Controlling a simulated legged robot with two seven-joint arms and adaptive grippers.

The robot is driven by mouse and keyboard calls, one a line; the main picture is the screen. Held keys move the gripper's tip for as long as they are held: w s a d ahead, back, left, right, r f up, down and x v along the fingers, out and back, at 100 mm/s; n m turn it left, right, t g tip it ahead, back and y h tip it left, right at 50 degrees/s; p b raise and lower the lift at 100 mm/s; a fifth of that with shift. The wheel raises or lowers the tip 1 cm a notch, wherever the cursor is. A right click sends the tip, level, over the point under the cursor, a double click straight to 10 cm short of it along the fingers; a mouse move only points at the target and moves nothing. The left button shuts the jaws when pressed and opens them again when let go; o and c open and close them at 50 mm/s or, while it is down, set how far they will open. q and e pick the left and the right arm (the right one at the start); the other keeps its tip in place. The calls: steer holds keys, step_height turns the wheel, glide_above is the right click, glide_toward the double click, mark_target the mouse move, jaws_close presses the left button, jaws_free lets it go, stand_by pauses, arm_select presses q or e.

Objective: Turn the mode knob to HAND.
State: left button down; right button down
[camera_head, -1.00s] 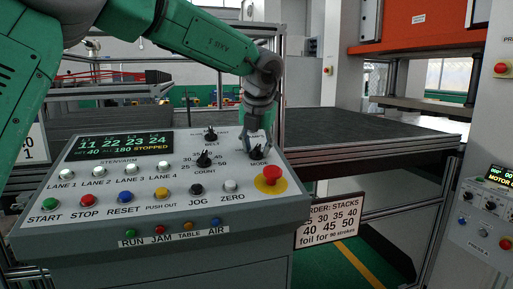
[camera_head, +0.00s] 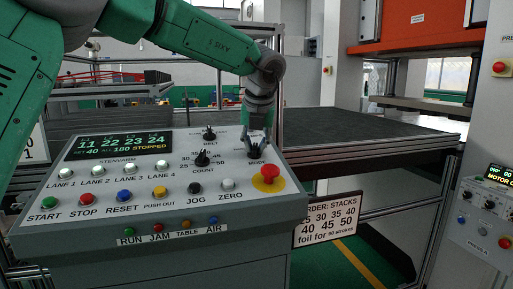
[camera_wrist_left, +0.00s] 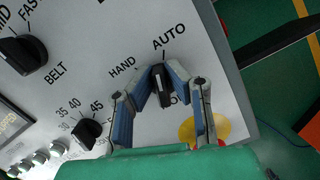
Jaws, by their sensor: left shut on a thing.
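The black mode knob (camera_wrist_left: 160,88) sits on the grey sloping control panel (camera_wrist_left: 205,65), between the fingertips of my left gripper (camera_wrist_left: 162,86) in the left wrist view. The fingers are shut on its sides. The AUTO label is just above the knob and HAND is to its upper left. The knob's upper end points close to the AUTO mark. In the head view my left gripper (camera_head: 257,142) reaches down onto the panel's right part, above the MODE label, and mostly hides the knob. My right gripper is not in view.
The red emergency stop (camera_head: 268,173) on its yellow base is close to my left gripper. The COUNT knob (camera_head: 203,158) and BELT knob (camera_head: 210,133) are to its left. Lit lane buttons and a row of coloured push buttons cover the panel's left and front.

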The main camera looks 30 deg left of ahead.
arm_select(q)
steer(key=n, duration=0.5)
steer(key=shift+s+a+f+n+g+y+b, duration=0.1)
steer(key=shift+n+g+y+b, duration=0.2)
steer(key=shift+n+g+b, duration=0.1)
steer(key=n+b, duration=0.1)
steer(key=n, duration=0.4)
steer(key=shift+s+n+g, duration=0.15)
steer(key=shift+n+g, duration=0.15)
steer(key=shift+a, duration=0.1)
steer(key=c, duration=1.6)
jaws_free()
steer(key=shift+d+r, duration=0.2)
steer(key=shift+r, duration=0.35)
steer(key=v, duration=1)
steer(key=shift+d+r, duration=0.25)
steer(key=shift+d, duration=0.1)
